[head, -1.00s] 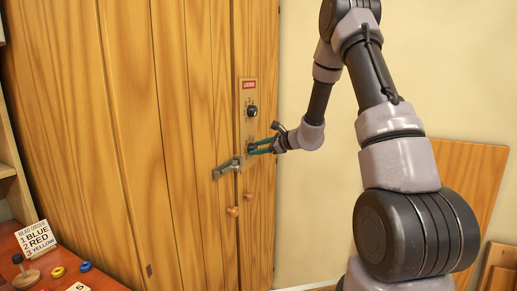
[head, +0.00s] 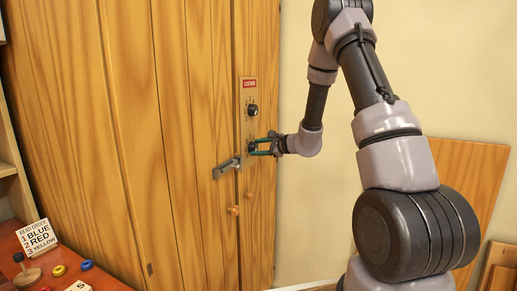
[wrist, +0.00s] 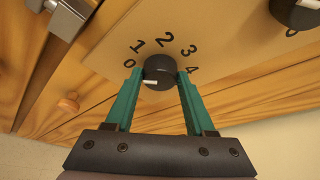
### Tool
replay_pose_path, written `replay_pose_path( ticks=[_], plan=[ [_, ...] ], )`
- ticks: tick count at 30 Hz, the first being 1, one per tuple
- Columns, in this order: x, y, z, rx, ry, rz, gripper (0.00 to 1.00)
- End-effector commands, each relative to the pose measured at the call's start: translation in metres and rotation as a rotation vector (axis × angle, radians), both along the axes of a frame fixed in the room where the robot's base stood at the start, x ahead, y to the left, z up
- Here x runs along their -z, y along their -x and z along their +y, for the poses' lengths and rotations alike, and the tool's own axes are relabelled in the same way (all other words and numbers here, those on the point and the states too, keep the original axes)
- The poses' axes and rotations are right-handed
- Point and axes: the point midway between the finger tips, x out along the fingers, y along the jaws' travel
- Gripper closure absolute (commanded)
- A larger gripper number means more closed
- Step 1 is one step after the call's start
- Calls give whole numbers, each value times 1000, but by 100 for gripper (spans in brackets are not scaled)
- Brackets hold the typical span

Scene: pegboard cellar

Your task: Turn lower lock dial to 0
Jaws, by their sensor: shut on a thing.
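The lower lock dial (wrist: 158,68) is a black round knob on a tan plate, with the numbers 0 to 4 in an arc around it. A short white mark shows on the dial's near lower-left side; it does not line up clearly with any number. My gripper (wrist: 157,74) has its two green fingers closed on the dial's left and right sides. In the head view my gripper (head: 259,146) reaches in from the right, and the lower dial (head: 252,147) is partly hidden by the fingers.
The upper dial (head: 252,110) sits above, under a red sign (head: 250,84) that seems to read LOCKED. A grey handle (head: 226,168) juts out just left of my fingers. A red table (head: 90,278) with small items is at lower left.

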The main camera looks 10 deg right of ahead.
Motion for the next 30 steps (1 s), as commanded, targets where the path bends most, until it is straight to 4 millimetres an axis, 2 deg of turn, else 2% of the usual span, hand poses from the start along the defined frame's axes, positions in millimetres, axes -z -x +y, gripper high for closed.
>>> replay_pose_path(
  ticks=[3, 4, 6, 15, 19, 30],
  plan=[
    [0, 0, 1, -3, 1, 1, 100],
    [0, 0, 1, -3, 1, 1, 38],
    [0, 0, 1, -3, 1, 1, 16],
    [0, 0, 0, -1, 0, 0, 16],
    [-3, 7, -6, 0, 0, 0, 16],
    [-21, 61, -47, 1, 1, 0, 16]
  ],
)
